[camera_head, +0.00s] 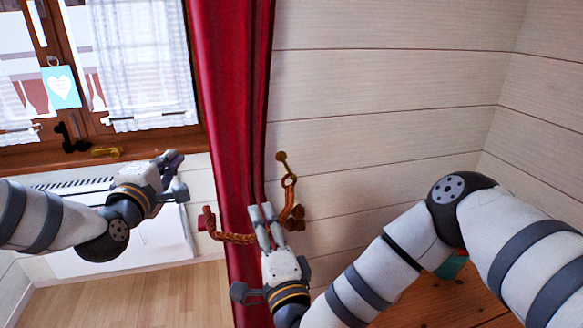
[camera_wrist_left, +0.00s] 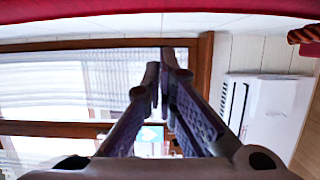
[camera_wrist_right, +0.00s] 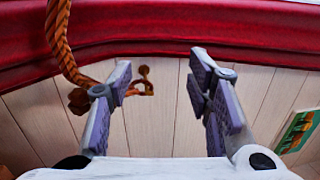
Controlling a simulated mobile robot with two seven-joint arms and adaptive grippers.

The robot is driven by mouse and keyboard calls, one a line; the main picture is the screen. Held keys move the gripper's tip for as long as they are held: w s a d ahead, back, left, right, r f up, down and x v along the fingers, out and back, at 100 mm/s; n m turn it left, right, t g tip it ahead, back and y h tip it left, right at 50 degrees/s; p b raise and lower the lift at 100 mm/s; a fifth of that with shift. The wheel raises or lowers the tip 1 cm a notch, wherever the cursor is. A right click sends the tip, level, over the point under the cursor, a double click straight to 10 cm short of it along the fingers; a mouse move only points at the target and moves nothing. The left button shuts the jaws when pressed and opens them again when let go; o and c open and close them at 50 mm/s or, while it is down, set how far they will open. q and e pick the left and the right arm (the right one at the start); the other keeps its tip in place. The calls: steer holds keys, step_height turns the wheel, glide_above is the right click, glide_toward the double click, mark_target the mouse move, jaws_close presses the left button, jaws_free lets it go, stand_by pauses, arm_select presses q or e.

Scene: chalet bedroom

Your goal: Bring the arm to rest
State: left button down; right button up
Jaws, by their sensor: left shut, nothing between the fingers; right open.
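My left gripper (camera_head: 176,162) is at the left of the head view, in front of the window sill and radiator. Its fingers are shut with nothing between them, as the left wrist view also shows (camera_wrist_left: 163,78). My right gripper (camera_head: 264,214) is in front of the lower red curtain (camera_head: 232,90), pointing up in the head view. In the right wrist view its fingers (camera_wrist_right: 160,75) are apart and empty. A braided orange tieback (camera_head: 236,238) lies around the curtain close to the right fingers; I cannot tell whether they touch.
A brass hook (camera_head: 283,160) is on the wooden wall (camera_head: 385,90). A window (camera_head: 140,60) with a heart sign (camera_head: 61,87) is at left, above a white radiator (camera_head: 165,240). A wooden surface (camera_head: 440,303) with a teal object (camera_head: 452,267) lies below my right arm.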

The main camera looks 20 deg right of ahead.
arm_select(q)
steer(key=shift+s+a, duration=0.2)
steer(key=shift+s, duration=0.5)
arm_select(e)
steer(key=shift+r, duration=1)
